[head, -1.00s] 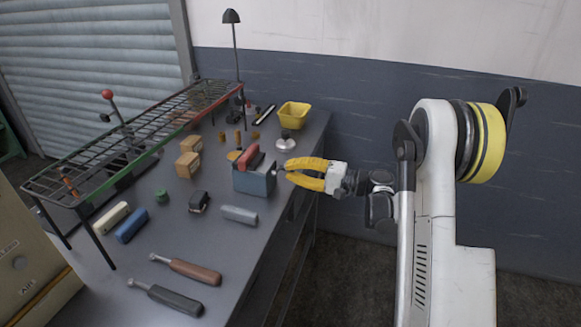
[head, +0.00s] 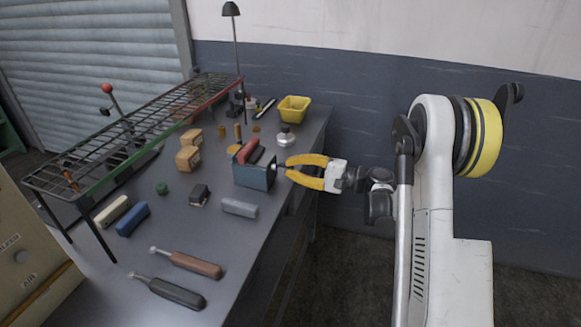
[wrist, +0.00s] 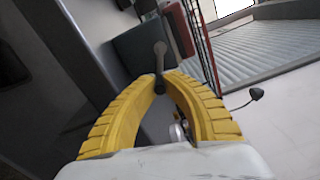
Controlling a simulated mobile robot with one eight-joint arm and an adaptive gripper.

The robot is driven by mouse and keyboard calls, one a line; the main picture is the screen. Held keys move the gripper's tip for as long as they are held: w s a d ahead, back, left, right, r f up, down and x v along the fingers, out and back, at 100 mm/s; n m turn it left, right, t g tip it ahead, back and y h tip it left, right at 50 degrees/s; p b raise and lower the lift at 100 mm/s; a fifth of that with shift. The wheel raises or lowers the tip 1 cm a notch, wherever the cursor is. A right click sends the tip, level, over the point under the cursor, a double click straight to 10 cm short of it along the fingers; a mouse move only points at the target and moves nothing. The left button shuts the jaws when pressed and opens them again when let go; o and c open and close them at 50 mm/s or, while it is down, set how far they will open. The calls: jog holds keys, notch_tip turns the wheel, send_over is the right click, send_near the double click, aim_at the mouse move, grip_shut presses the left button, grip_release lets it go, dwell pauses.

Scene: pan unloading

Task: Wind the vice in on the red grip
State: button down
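The vice (head: 254,177) is a blue-grey block on the right edge of the bench. The red grip (head: 250,151) lies upright at its top, between the jaws; whether the jaws touch it I cannot tell. A dark crank handle (wrist: 160,62) sticks out from the vice's right side. My gripper (head: 287,167), with yellow curved fingers, is at this handle. In the wrist view my gripper's fingertips (wrist: 167,82) close in on either side of the handle's end and appear shut on it. Part of the red grip (wrist: 178,30) shows beyond.
A wire rack (head: 150,125) stands along the left of the bench. A grey block (head: 239,207) lies just in front of the vice, and a chrome knobbed piece (head: 286,138) and yellow bin (head: 294,109) behind it. Two handled tools (head: 185,263) lie at the front.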

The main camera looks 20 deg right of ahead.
jog(key=c, duration=1.4)
grip_release()
jog(key=shift+c, duration=0.2)
